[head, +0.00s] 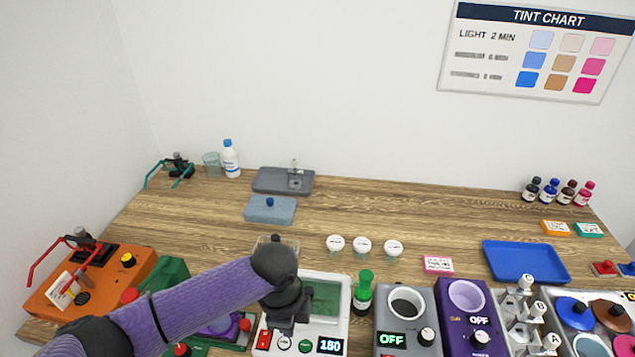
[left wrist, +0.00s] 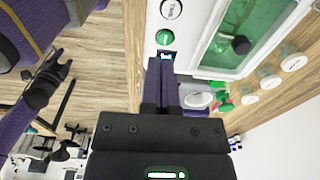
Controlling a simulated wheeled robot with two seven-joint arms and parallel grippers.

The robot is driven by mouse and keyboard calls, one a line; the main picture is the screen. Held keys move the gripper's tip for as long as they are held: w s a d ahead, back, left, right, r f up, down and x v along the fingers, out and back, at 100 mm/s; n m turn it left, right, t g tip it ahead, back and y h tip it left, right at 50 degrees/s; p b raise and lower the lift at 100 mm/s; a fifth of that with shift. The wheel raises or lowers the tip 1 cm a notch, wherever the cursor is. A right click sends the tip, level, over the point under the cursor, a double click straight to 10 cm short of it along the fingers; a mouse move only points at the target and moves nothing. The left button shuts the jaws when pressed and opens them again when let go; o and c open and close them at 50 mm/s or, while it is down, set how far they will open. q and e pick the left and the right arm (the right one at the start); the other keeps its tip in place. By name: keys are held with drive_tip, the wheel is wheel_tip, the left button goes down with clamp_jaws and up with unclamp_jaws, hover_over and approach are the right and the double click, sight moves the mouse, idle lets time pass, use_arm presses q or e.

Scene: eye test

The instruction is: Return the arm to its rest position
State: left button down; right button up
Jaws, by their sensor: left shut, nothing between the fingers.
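My left arm, purple with dark joints, reaches in from the lower left in the head view. Its left gripper (head: 288,318) points down over the front panel of a white bath unit (head: 337,300) with a green tank and a display reading 180. In the left wrist view the two fingers (left wrist: 158,88) are together and empty, beside the unit's display and green button (left wrist: 163,38). I cannot tell whether they touch the panel. In that view, purple and dark arm parts of mine show at the left. My right gripper cannot be made out.
A green-capped bottle (head: 363,293), a grey unit (head: 408,337) marked OFF and a purple unit (head: 452,325) stand to the right. An orange station (head: 125,285) is at the left. Small white-lidded jars (head: 362,245) stand behind. A blue tray (head: 525,262) lies right.

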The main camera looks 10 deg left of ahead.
use_arm(q)
drive_tip(key=s+d+n+t+h, duration=0.1)
drive_tip(key=s+d+n+h, duration=0.2)
drive_tip(key=s+d+n, duration=0.4)
drive_tip(key=s+a+r+n+t+y, duration=0.1)
drive_tip(key=s+a+n+t+y, duration=0.15)
drive_tip(key=s+a+n, duration=0.85)
wheel_tip(320, 180, down, 28)
drive_tip(key=s+a+m+g+y+b, duration=0.1)
drive_tip(key=a+m+g+b, duration=0.15)
drive_tip(key=b, duration=0.65)
drive_tip(key=s+a+f+b, duration=0.2)
drive_tip(key=s+f+b, duration=0.5)
drive_tip(key=s+f, duration=0.6)
wheel_tip(320, 180, down, 4)
drive_tip(key=shift+s+a+r+g, duration=0.1)
drive_tip(key=shift+s+a+g, duration=0.2)
drive_tip(key=shift+s+a, duration=0.1)
